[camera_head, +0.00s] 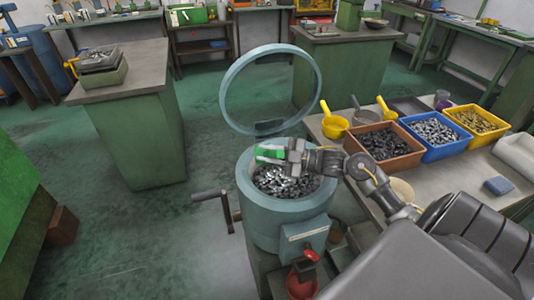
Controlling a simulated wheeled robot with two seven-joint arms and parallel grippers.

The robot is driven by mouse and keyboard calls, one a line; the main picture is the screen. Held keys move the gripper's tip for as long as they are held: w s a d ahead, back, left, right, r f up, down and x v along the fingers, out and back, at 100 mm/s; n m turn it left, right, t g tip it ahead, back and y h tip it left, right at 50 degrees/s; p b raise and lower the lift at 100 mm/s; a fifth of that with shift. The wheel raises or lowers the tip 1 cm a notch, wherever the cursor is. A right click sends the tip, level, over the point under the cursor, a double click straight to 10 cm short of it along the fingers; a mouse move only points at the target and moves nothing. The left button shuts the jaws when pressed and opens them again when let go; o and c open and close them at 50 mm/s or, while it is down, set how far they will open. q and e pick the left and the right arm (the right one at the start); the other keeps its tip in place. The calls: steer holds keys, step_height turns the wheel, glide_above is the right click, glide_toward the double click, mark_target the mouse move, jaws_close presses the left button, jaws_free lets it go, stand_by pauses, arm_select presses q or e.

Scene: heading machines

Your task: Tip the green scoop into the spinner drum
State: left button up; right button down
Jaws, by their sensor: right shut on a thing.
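The spinner drum (260,214) is a grey-blue round tub with its ring-shaped lid (227,99) raised at the back. Many small shiny metal pieces (283,182) lie inside it. My right gripper (289,155) reaches in from the right over the drum's back part. It is shut on the green scoop (269,153), which is over the drum opening near the back rim. The scoop's bowl is small in the picture, and I cannot tell its tilt or whether anything is in it. My left gripper is not in view.
Right of the drum, a table holds an orange bin (407,162), a blue bin (456,150) and a yellow bin (498,134) of metal parts. A crank handle (208,195) sticks out left of the drum. A green cabinet (140,140) stands back left.

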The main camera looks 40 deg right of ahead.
steer(key=s+a+m+t+h, duration=0.2)
steer(key=s+a, duration=0.5)
steer(key=a, duration=0.6)
steer(key=shift+a+r+m+t+h, duration=0.2)
steer(key=shift+m+t+h, duration=0.3)
steer(key=shift+h, duration=0.4)
